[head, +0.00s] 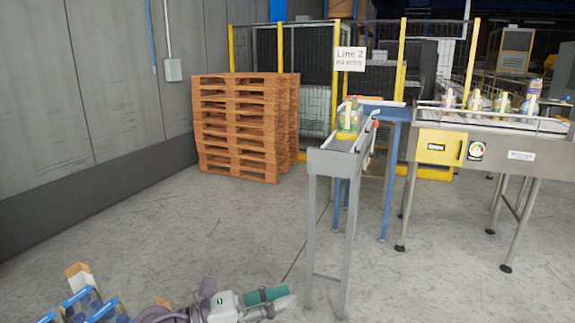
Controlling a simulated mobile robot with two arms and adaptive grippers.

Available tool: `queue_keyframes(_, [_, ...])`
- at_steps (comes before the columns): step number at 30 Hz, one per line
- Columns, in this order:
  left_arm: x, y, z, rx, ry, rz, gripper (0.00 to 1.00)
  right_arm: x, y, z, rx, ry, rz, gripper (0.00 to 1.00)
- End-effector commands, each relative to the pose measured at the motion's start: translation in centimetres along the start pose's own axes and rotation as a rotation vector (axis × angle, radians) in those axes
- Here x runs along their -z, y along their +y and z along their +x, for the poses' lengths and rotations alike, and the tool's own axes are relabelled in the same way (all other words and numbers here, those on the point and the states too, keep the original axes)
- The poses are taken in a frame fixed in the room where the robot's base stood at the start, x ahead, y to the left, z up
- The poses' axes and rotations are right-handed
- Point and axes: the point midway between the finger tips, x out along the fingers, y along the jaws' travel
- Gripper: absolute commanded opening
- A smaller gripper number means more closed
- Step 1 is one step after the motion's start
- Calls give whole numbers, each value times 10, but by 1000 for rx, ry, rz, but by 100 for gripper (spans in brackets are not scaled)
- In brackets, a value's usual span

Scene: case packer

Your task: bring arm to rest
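My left gripper (277,302) is low in the head view, at the bottom centre, with its arm coming in from the lower left. It points to the right, above the bare floor and left of the narrow conveyor's legs. A teal part shows along its upper side. I cannot tell whether that is a finger pad or something held, nor how far the fingers are apart. My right gripper is not in view.
Blue-and-white cartons (84,302) with open flaps are at the lower left. A narrow grey conveyor (335,163) carries a green-and-yellow item (348,118). A larger conveyor (495,143) with several bottles stands right. Stacked pallets (240,130) stand by the wall. Floor between is clear.

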Motion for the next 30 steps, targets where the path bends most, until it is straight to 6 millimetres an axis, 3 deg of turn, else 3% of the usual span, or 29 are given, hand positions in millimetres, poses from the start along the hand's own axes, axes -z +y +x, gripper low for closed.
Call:
queue_keyframes(2, [-18,0,-2,-96,-230,-274,31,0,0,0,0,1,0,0])
queue_keyframes(4, [-28,13,-18,-193,-419,-524,31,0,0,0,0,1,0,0])
queue_keyframes(8, [-13,44,-67,-396,-749,-1004,31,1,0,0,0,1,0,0])
queue_keyframes(11, [30,59,-116,-578,-985,-1374,31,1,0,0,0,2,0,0])
queue_keyframes(14, [90,56,-164,-780,-1202,-1709,31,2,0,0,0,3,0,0])
queue_keyframes(18, [164,24,-212,-1043,-1428,-2043,31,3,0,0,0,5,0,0])
queue_keyframes(24, [226,-31,-249,-1327,-1616,-2293,31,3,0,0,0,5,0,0])
queue_keyframes(25, [232,-39,-253,1356,1630,2305,31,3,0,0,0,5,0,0])
queue_keyframes(30, [262,-83,-270,1346,1500,2092,31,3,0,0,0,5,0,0])
